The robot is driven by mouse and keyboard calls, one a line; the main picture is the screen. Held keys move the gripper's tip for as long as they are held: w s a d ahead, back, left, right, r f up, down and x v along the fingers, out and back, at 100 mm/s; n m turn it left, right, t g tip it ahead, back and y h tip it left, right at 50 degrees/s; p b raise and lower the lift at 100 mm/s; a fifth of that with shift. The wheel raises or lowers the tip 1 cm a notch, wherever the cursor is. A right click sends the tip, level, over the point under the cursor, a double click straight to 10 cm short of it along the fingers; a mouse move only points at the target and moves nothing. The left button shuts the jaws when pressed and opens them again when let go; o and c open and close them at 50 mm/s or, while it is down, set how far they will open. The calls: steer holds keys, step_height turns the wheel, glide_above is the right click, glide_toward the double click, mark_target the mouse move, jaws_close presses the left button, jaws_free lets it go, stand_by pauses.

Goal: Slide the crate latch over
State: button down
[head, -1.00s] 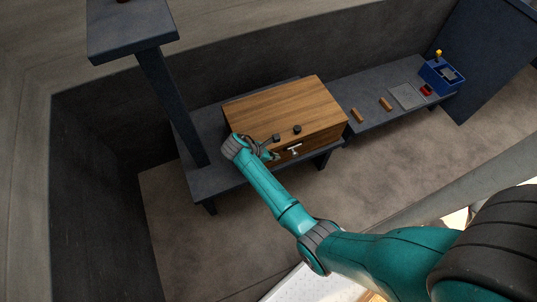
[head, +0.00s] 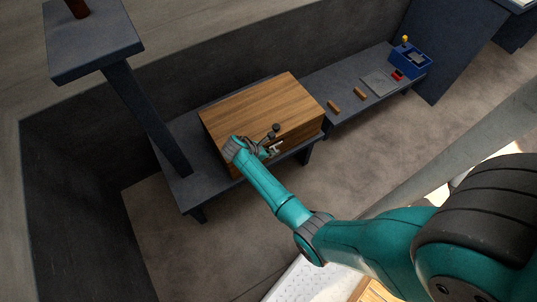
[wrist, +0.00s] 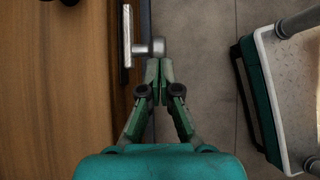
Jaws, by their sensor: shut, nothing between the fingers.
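The wooden crate (head: 262,108) stands on a dark low bench. Its metal latch (head: 276,147), a pale bar with a stub, is on the crate's front face. In the wrist view the latch (wrist: 142,47) shows as a bar with a rounded knob sticking out past the crate edge. My gripper (head: 264,151) is at the front face, just left of the latch. In the wrist view my gripper (wrist: 159,62) is shut and empty, its tips right at the knob. I cannot tell whether they touch it.
A dark round knob (head: 276,127) sits near the crate's front edge. A side bench (head: 345,92) holds two brown blocks, a grey plate and a blue box (head: 411,61). A dark post (head: 150,115) stands left of the crate.

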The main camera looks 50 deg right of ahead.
mark_target(278, 151)
steer(key=shift+s+d, duration=0.25)
steer(key=shift+d, duration=0.5)
steer(key=shift+s+d, duration=0.2)
steer(key=shift+d, duration=0.5)
steer(key=shift+s+d, duration=0.25)
steer(key=shift+d, duration=0.5)
steer(key=shift+w+a, duration=0.15)
steer(key=shift+a, duration=0.1)
steer(key=a+f+v, duration=0.1)
steer(key=v, duration=1.2)
steer(key=shift+w+a+f, duration=0.25)
steer(key=shift+w+a, duration=0.05)
steer(key=shift+a, duration=0.05)
